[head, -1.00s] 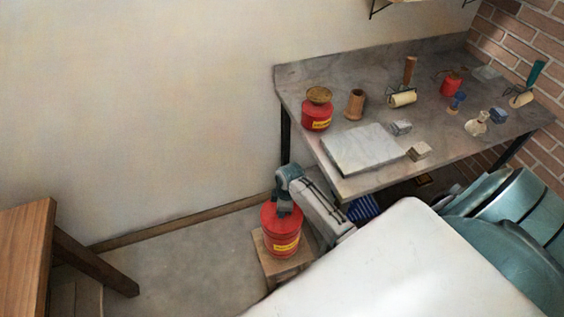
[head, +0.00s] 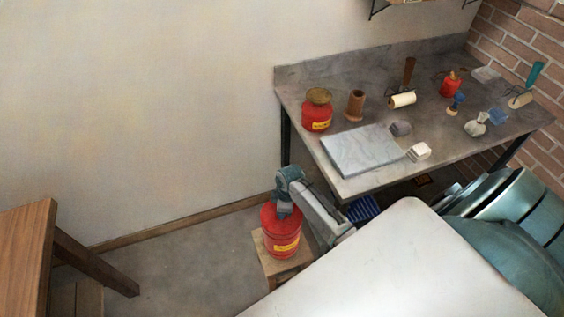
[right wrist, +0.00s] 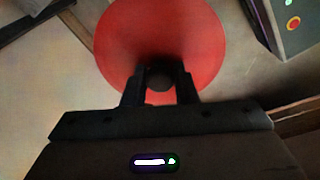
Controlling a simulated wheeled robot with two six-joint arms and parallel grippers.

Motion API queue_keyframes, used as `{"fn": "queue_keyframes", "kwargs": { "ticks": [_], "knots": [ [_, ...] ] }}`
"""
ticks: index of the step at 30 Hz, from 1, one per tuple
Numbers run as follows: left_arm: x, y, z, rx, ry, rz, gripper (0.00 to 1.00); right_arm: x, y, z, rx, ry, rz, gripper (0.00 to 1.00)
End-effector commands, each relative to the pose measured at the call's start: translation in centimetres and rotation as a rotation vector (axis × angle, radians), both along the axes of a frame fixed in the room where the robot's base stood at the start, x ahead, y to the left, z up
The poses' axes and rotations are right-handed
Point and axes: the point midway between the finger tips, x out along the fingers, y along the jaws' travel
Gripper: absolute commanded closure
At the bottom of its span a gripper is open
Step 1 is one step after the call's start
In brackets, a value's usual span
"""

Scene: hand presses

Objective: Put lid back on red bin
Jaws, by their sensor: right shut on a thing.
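The red bin (head: 284,243) with a yellow label stands on a small wooden stool beside the workbench. Its round red lid (right wrist: 165,30) fills the upper middle of the right wrist view and appears to sit on top of the bin. My right gripper (right wrist: 160,80) is shut on the lid's dark knob (right wrist: 160,77). In the head view my right arm reaches down onto the bin from above, and its wrist hides much of the lid. Whether the lid is fully seated cannot be told. My left gripper is not in view.
The small wooden stool (head: 284,273) is under the bin. The grey workbench (head: 380,178) holds a red can with a brown top (head: 317,110), a stone slab (head: 361,149), rollers and small tools. A wooden table (head: 25,235) stands at left. Floor between is clear.

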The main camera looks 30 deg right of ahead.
Motion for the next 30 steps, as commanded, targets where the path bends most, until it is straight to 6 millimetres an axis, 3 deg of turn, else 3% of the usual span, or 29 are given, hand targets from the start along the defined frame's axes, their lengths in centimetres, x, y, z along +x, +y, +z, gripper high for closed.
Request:
{"fn": "queue_keyframes", "kwargs": {
  "ticks": [27,28,30],
  "knots": [
    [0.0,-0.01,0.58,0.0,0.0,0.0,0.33,0.03,0.01,-0.02,0.0,0.0,0.0,0.99],
    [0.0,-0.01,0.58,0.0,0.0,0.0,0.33,0.02,0.0,-0.02,0.0,0.0,0.0,0.68],
    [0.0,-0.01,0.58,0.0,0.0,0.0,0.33,0.02,0.0,-0.02,0.0,0.0,0.0,0.55]
  ]
}}
